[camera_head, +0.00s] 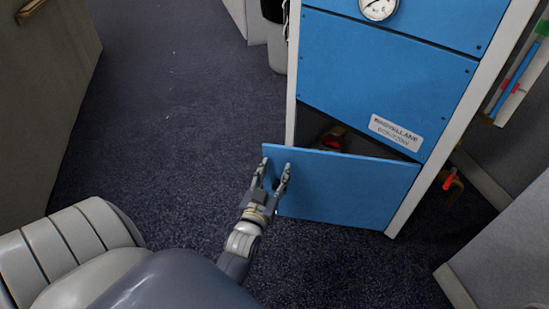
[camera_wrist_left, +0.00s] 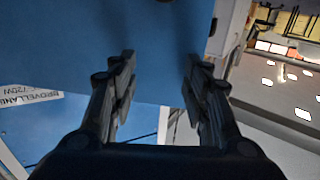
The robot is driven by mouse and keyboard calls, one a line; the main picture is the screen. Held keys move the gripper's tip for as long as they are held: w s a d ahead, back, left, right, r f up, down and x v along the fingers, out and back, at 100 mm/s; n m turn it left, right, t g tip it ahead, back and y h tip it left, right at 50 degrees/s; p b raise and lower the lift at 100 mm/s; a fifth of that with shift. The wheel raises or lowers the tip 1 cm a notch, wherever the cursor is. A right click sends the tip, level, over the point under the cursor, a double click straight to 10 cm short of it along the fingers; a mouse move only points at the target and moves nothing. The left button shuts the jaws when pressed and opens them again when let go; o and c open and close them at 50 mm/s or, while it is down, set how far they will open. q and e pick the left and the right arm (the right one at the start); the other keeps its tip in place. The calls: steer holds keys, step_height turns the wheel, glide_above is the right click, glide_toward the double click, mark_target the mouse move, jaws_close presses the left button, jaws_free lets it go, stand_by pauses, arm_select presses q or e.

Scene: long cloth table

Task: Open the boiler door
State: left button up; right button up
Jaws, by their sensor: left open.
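The boiler (camera_head: 390,80) is a tall blue cabinet with a pale frame, right of centre in the head view. Its lower blue door (camera_head: 350,185) stands ajar, with its left end swung out and a dark gap above its top edge. My left gripper (camera_head: 271,172) is open at the door's outer left end, fingers pointing at the blue face. A small dark spot shows between the fingers; I cannot tell if it is a knob. In the left wrist view, the open fingers (camera_wrist_left: 158,75) face a blue panel (camera_wrist_left: 150,45). My right gripper is not in view.
A red item (camera_head: 333,136) shows inside the gap. A gauge (camera_head: 378,8) sits on the upper panel. Red-handled pipework (camera_head: 449,182) stands to the right of the boiler. The dark carpet (camera_head: 170,110) left of the door is clear.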

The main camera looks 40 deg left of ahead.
arm_select(q)
steer(key=shift+r, duration=0.75)
